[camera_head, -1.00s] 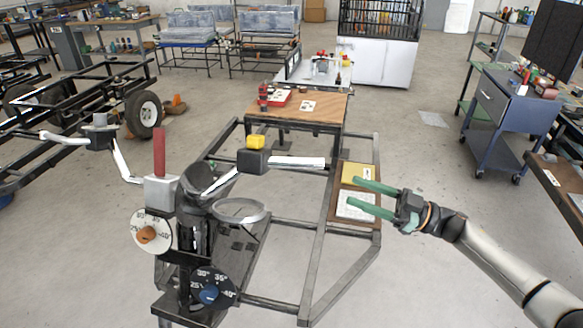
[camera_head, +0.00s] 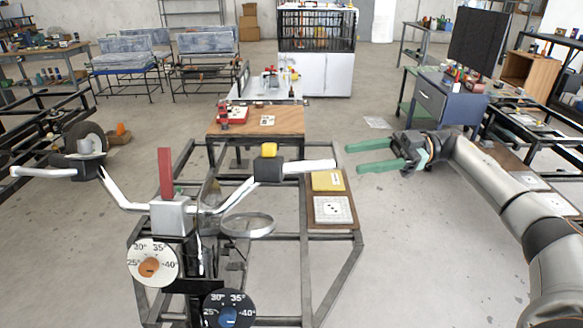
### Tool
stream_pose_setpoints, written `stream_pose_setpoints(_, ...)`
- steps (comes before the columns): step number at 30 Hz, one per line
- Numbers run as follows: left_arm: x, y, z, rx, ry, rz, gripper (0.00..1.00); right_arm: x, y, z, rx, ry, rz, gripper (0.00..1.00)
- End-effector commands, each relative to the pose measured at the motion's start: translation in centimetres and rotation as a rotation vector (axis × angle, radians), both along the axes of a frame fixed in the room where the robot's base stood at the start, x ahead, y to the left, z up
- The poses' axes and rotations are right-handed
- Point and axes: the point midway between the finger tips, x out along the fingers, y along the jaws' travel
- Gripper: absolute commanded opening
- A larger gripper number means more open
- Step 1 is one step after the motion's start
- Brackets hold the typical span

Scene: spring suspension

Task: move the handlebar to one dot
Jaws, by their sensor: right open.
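The handlebar (camera_head: 238,193) is a white bent bar on a stem at the front left. It has a white grip at its left end (camera_head: 43,172) and at its right end (camera_head: 308,166). A black clamp (camera_head: 268,172) with a yellow block sits near the right grip. A red lever (camera_head: 165,173) stands upright at the middle. A white card (camera_head: 332,210) with small black dots lies on a brown board to the right. My right gripper (camera_head: 355,157) is open and empty, its green fingers pointing left, just right of the right grip and apart from it.
Below the stem are a dial with an orange knob (camera_head: 149,268) and one with a blue knob (camera_head: 228,316). A yellow pad (camera_head: 328,181) lies behind the card. A wooden-topped table (camera_head: 290,122) stands behind the frame. Floor to the right of the frame is clear.

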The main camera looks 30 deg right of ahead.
Motion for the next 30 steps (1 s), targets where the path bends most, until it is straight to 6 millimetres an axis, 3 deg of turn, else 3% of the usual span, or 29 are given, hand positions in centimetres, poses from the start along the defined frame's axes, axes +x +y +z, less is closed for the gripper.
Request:
stream_pose_setpoints(5, 0.0, -0.2, 0.4, -0.004, -0.002, 0.002, 0.00, 0.4, 1.6, 0.1, 0.000, 0.000, 0.005, 0.57)
stream_pose_setpoints(19, -0.2, 0.2, 1.7, -0.001, -0.004, 0.009, 0.00, 2.8, 10.2, 0.2, 0.002, -0.003, 0.004, 0.57)
stream_pose_setpoints(24, -0.2, 0.2, 1.9, 0.000, -0.002, 0.009, 0.00, 3.3, 11.6, 0.1, 0.001, -0.002, 0.000, 0.57)
stream_pose_setpoints(30, -0.3, 0.3, 1.8, 0.001, 0.000, 0.010, 0.00, 3.4, 12.0, 0.0, -0.001, -0.002, 0.000, 0.57)
